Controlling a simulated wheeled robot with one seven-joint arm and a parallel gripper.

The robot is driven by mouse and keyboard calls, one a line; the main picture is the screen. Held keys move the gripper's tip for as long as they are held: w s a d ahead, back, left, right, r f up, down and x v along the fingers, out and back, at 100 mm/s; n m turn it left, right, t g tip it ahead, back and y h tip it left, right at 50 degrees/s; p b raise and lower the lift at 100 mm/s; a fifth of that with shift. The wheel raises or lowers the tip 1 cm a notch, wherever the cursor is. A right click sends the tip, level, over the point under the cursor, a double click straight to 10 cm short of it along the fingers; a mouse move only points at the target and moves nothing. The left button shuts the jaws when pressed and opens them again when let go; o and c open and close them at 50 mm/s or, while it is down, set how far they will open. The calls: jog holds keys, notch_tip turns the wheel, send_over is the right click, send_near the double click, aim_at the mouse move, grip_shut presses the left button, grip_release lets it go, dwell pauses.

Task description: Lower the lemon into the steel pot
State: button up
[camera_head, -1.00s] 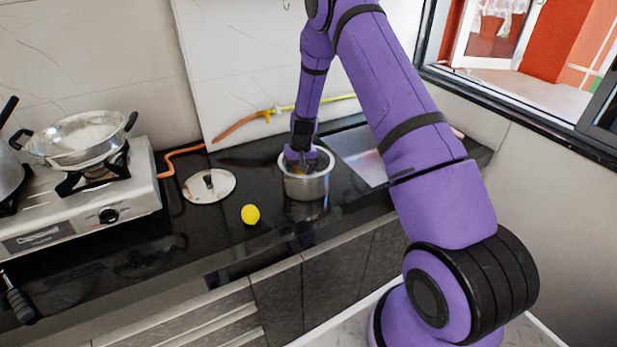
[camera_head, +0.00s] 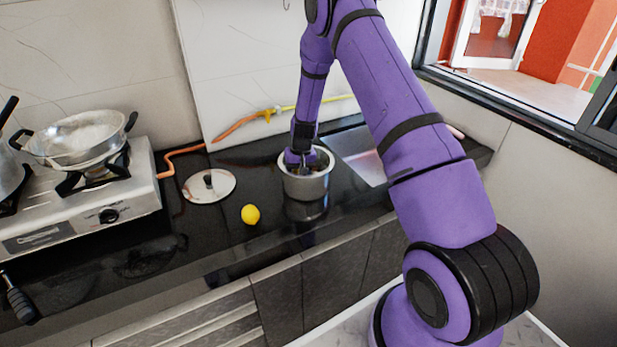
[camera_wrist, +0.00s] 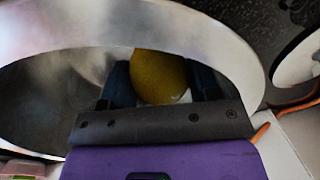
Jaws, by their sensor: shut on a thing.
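The steel pot (camera_head: 308,187) stands upright and open on the dark counter. My gripper (camera_head: 302,169) points down inside it, its fingertips below the rim. In the wrist view, the gripper is shut on a dull yellow lemon (camera_wrist: 158,76), with one dark finger on each side. The lemon is in shadow within the pot's mouth. The pot's pale inner wall (camera_wrist: 60,32) curves around it. Whether the lemon touches the pot's floor cannot be told. The head view hides the held lemon. A second, bright yellow lemon (camera_head: 250,214) lies on the counter left of the pot.
A round steel lid (camera_head: 222,187) lies flat left of the pot. A gas stove (camera_head: 130,200) with a two-handled pan (camera_head: 78,139) is further left. A sink (camera_head: 352,150) is right of the pot. An orange hose (camera_head: 235,128) runs along the wall.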

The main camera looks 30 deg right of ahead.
jog(key=o, duration=1)
jog(key=shift+o, duration=0.2)
jog(key=r, duration=0.3)
jog(key=d+r, duration=0.1)
jog(key=r, duration=0.7)
jog(key=shift+s+d, duration=0.15)
jog(key=shift+s, duration=0.05)
jog(key=s+a+r+n+t, duration=0.1)
jog(key=s+a+r, duration=0.1)
jog(key=s+r, duration=0.5)
jog(key=s+a+r, duration=0.3)
jog(key=r, duration=0.7)
jog(key=s+a+r+n+t, duration=0.1)
jog(key=s+a+r, duration=0.1)
jog(key=s+r, duration=0.5)
jog(key=s+a+r+t, duration=0.1)
jog(key=s+r, duration=0.2)
jog(key=s, duration=0.4)
jog(key=s+a+r+t+h, duration=0.1)
jog(key=s+r, duration=0.2)
jog(key=s, duration=0.5)
jog(key=s+a+r, duration=0.1)
jog(key=s+r, duration=0.2)
jog(key=s, duration=0.5)
jog(key=shift+r+n+t, duration=0.4)
